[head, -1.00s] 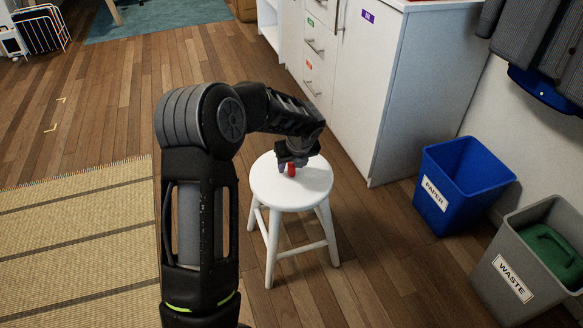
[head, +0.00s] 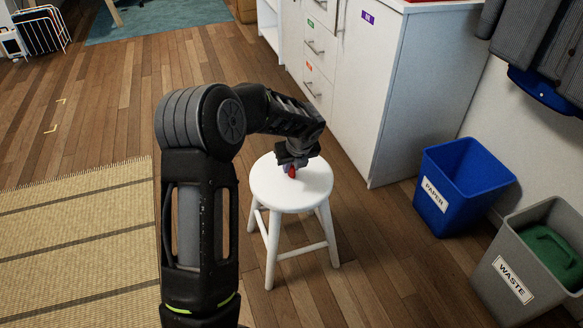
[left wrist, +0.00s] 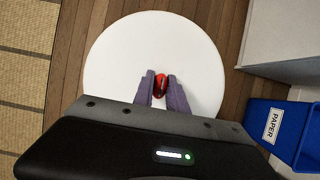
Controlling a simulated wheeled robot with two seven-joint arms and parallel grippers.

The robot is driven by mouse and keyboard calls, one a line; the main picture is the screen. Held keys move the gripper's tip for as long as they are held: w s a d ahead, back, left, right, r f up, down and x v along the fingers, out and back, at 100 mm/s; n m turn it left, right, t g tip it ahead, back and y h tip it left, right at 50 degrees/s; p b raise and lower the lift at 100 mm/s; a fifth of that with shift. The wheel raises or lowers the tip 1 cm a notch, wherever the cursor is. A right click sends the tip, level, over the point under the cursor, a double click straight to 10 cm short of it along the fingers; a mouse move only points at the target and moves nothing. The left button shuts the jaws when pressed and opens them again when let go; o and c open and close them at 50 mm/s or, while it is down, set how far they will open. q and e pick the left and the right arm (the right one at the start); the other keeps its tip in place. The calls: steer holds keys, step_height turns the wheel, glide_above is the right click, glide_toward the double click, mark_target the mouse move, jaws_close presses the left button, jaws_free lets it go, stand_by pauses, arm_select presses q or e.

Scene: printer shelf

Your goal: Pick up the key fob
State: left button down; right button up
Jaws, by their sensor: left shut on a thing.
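The key fob (head: 292,172) is a small red and dark piece at the white stool (head: 305,192), toward the far side of its round seat. It also shows in the left wrist view (left wrist: 160,82), between the two purple-grey fingers. My left gripper (head: 291,166) is shut on the fob, low over the seat. I cannot tell whether the fob still touches the seat. The stool seat fills the middle of the left wrist view (left wrist: 120,60). My right gripper is not in view.
A white cabinet (head: 345,95) stands behind the stool. A blue paper bin (head: 450,205) and a grey waste bin (head: 500,270) stand to the right. A woven mat (head: 75,240) lies at the left. The rest of the stool seat is clear.

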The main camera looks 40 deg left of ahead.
arm_select(q)
steer(key=shift+r, duration=0.15)
step_height(320, 180, up, 10)
steer(key=p, duration=0.5)
